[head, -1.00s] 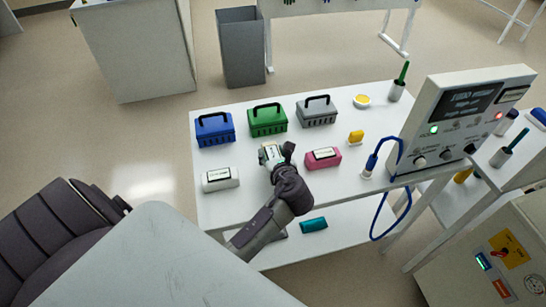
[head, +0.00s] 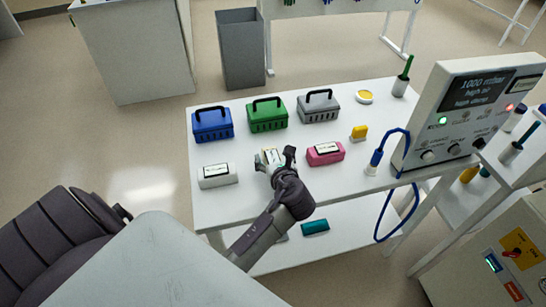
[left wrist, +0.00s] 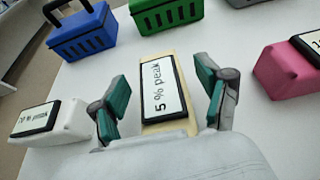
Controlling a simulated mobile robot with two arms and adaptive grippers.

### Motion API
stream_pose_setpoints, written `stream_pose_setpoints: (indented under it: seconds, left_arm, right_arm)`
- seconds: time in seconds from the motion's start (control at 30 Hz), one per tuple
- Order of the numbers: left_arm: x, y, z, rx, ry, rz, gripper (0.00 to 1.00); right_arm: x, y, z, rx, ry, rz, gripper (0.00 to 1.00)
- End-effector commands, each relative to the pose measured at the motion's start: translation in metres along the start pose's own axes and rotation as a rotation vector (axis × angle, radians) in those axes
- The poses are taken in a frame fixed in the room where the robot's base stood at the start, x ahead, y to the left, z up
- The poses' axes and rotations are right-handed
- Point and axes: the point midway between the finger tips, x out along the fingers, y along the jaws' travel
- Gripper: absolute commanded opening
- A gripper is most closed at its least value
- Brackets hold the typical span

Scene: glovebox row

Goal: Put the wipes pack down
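A cream pack with a dark-framed label reading "5 % peak" (left wrist: 166,96), apparently the wipes pack, rests on the white table, and it also shows in the head view (head: 269,157). My left gripper (left wrist: 163,98) is open, with one green-padded finger on each side of the pack and a visible gap to both. In the head view the left gripper (head: 276,161) reaches in from the front and hides part of the pack. My right gripper is not in view.
A white pack (head: 217,176) lies left of the gripper and a pink pack (head: 325,154) right. Blue (head: 213,125), green (head: 267,115) and grey (head: 318,106) baskets stand behind.

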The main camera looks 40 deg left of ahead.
Motion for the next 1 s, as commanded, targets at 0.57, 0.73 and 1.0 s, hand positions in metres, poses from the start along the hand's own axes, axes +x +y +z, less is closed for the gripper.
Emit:
stream_pose_setpoints:
  seconds: [0.57,0.73,1.0]
  left_arm:
    - [-0.05,-0.001,0.002,-0.002,0.003,-0.003,0.77]
    - [-0.086,-0.001,0.002,-0.002,0.003,-0.002,0.77]
    - [-0.118,0.0,0.003,0.0,0.0,0.0,0.77]
  right_arm:
    - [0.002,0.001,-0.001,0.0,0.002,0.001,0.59]
    - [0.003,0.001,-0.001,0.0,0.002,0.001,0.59]
    - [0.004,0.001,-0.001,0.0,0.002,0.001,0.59]
